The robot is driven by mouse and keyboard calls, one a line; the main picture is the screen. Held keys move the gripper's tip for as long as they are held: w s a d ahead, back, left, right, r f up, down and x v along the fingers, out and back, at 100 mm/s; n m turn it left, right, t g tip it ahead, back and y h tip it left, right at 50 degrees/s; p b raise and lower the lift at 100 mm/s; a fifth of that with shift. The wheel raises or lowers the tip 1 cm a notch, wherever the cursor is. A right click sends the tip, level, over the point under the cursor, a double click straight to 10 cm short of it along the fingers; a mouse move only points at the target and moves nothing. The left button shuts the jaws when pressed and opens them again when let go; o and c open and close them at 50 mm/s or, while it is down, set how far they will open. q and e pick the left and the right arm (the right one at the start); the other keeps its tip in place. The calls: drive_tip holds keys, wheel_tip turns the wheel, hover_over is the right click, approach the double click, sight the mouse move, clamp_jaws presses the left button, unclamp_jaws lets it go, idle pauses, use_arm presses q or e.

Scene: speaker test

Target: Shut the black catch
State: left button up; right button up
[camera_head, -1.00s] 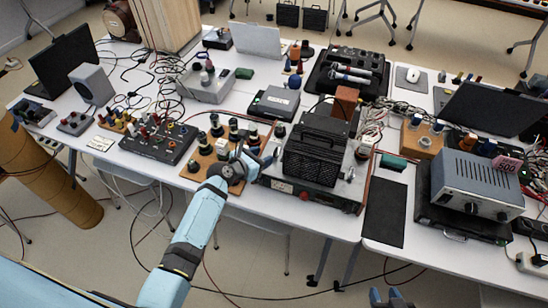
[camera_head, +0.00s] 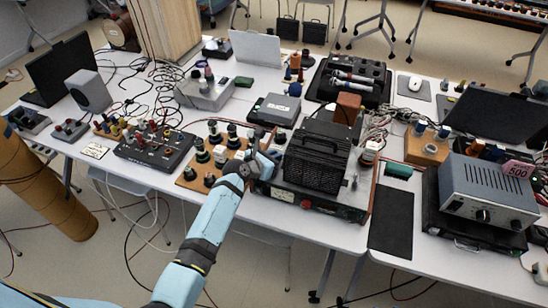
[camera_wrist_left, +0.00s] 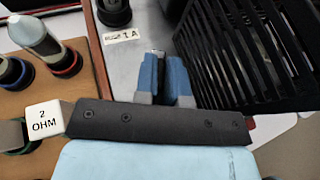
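My left gripper (camera_head: 267,162) is at the left side of a silver-topped device (camera_head: 292,196) that carries a black slatted box (camera_head: 318,158). In the left wrist view its two blue fingers (camera_wrist_left: 166,78) are close together over the metal top, left of the black slatted box (camera_wrist_left: 250,50). A narrow dark gap shows between the fingers; I cannot tell whether anything is in it. I cannot make out the black catch for certain in either view; the fingers and gripper body hide part of the metal top. My right gripper is out of view.
A wooden board (camera_head: 190,180) with several dark terminals lies just left of my gripper; a "2 OHM" block (camera_wrist_left: 44,118) is close by. Right are a black mat (camera_head: 391,222) and a grey power supply (camera_head: 488,190). Cables lie behind.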

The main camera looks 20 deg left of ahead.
use_arm(q)
drive_tip(key=shift+m, duration=0.3)
clamp_jaws()
drive_tip(key=shift+a+f+m+g+h, duration=0.1)
drive_tip(key=shift+m+g+h, duration=0.3)
drive_tip(key=shift+h, duration=0.4)
drive_tip(key=m+g+h, duration=0.1)
drive_tip(key=m, duration=0.1)
drive_tip(key=m+g+h, duration=0.2)
drive_tip(key=shift+w+a+h, duration=0.15)
drive_tip(key=shift+h, duration=0.15)
drive_tip(key=m+g+h, duration=0.1)
drive_tip(key=m+g, duration=0.2)
drive_tip(key=shift+w+h+b, duration=0.1)
drive_tip(key=shift+h+b, duration=0.2)
drive_tip(key=m+g+h, duration=0.1)
drive_tip(key=m+g, duration=0.1)
drive_tip(key=g, duration=0.1)
drive_tip(key=shift+w+m, duration=0.1)
drive_tip(key=shift+m, duration=0.3)
drive_tip(key=m+g+b, duration=0.2)
drive_tip(key=m+g, duration=0.1)
drive_tip(key=g, duration=0.1)
drive_tip(key=shift+w, duration=0.1)
drive_tip(key=m+g+b, duration=0.1)
drive_tip(key=m+g, duration=0.2)
drive_tip(key=shift+b, duration=0.35)
drive_tip(key=shift+m+g+y, duration=0.3)
drive_tip(key=shift+g, duration=0.1)
drive_tip(key=shift+b, duration=0.3)
